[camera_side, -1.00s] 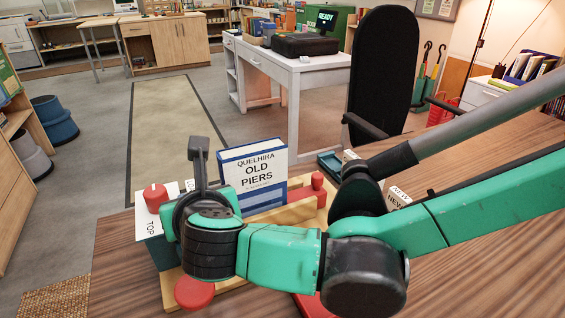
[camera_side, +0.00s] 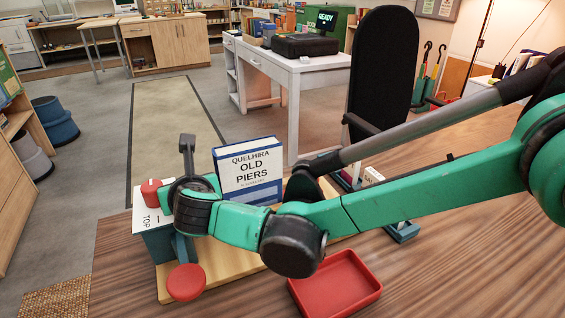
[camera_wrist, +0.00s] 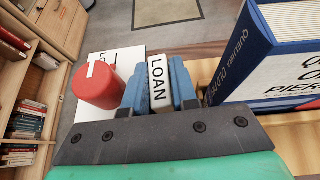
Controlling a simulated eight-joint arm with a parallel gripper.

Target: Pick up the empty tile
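A white tile lettered LOAN (camera_wrist: 158,84) stands between the two blue fingers of my gripper (camera_wrist: 160,88) in the wrist view. The fingers lie very close along both sides of it; whether they press on it is not clear. In the side view my gripper (camera_side: 188,190) is over the right part of a white-topped box marked TOP (camera_side: 153,222), just left of the book, and hides the tile. Another small white tile (camera_side: 373,175), its lettering partly readable, sits to the right behind my arm. I make out no blank-faced tile.
A red knob (camera_side: 151,191) rises from the box, close to my left finger in the wrist view. A blue and white book, Old Piers (camera_side: 249,170), stands close on the right. A red disc (camera_side: 186,282) and an empty red tray (camera_side: 336,284) are in front.

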